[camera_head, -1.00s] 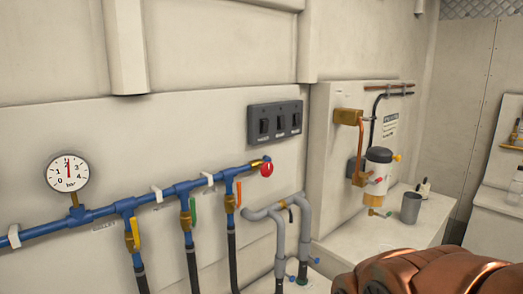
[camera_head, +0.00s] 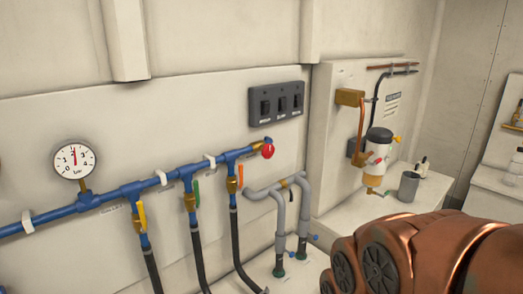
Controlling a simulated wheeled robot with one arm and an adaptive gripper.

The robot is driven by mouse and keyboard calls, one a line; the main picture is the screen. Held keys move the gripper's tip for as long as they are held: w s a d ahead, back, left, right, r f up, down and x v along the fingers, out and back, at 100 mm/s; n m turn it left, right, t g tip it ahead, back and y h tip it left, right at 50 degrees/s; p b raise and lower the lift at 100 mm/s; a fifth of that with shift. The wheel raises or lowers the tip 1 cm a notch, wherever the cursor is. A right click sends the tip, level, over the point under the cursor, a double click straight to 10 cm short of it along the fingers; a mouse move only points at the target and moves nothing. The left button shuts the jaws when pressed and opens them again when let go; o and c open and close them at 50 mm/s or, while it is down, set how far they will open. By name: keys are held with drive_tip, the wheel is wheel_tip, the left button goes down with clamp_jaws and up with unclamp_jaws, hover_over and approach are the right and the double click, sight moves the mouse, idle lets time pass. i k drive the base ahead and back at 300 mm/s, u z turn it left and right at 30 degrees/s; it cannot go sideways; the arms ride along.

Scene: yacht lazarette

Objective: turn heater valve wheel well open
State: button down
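A small red wheel (camera_head: 268,151) sits at the right end of the blue pipe manifold (camera_head: 110,192) on the wall. Valves with a yellow handle (camera_head: 142,215), a green handle (camera_head: 196,190) and an orange handle (camera_head: 240,174) hang from the manifold above black hoses. I cannot tell from labels which valve is the heater's. On the right wall panel a filter unit (camera_head: 376,158) has small red and yellow fittings. My copper-coloured arm fills the lower right; my gripper is out of view.
A pressure gauge (camera_head: 74,160) is at the left of the manifold. A black switch panel (camera_head: 277,104) is above the red wheel. Grey pipes (camera_head: 292,205) stand between manifold and filter. A grey cup (camera_head: 409,185) and a small bottle (camera_head: 422,168) stand on the right ledge.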

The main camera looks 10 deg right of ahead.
sight(268, 150)
drive_tip(key=z, duration=1.9)
drive_tip(key=k, duration=1)
drive_tip(key=u, duration=1.4)
